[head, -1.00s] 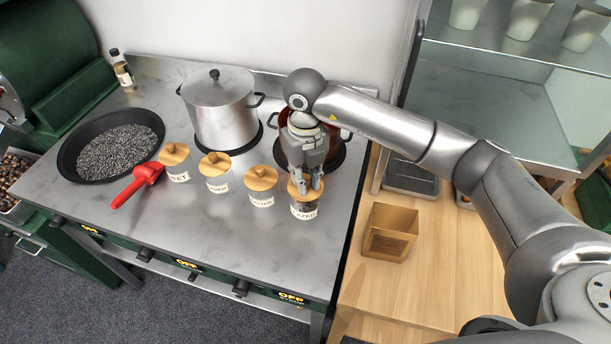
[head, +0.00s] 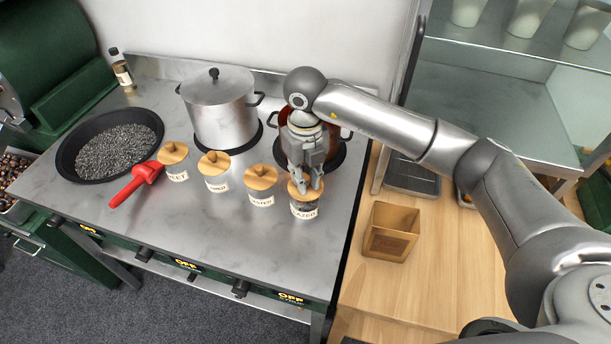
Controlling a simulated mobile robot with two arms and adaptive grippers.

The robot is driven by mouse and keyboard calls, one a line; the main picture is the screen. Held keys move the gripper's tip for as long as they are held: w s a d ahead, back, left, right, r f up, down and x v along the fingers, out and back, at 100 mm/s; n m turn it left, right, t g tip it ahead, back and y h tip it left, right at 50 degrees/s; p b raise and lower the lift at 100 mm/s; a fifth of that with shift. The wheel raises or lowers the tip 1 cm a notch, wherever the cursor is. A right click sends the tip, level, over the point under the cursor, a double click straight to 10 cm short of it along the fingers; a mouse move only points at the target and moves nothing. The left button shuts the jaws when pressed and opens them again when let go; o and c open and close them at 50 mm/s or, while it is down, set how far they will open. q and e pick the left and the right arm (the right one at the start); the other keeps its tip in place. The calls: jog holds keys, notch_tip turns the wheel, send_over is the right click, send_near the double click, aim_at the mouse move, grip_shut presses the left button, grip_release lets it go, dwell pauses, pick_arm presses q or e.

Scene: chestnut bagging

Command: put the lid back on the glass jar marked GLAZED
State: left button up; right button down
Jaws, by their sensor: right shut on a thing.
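The glass jar marked GLAZED (head: 304,209) stands upright at the right end of a row of jars on the steel stove top. Its label is partly readable. A round wooden lid (head: 294,190) sits at the jar's mouth; whether it is fully seated I cannot tell. My right gripper (head: 304,186) points down from above and is shut on the lid's knob. The fingers hide the knob and part of the lid. My left gripper is not in view.
Three more lidded jars stand to the left, the nearest one (head: 261,199) close beside. A steel pot (head: 221,112) and a reddish pot (head: 333,139) stand behind. A black pan (head: 68,160), a red scoop (head: 133,186) and a wooden box (head: 390,246) lie farther off.

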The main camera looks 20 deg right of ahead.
dwell(0.3)
jog(key=c, duration=0.8)
grip_release()
jog(key=shift+r, duration=0.1)
jog(key=shift+r+p, duration=1.85)
jog(key=shift+r, duration=1.55)
grip_shut()
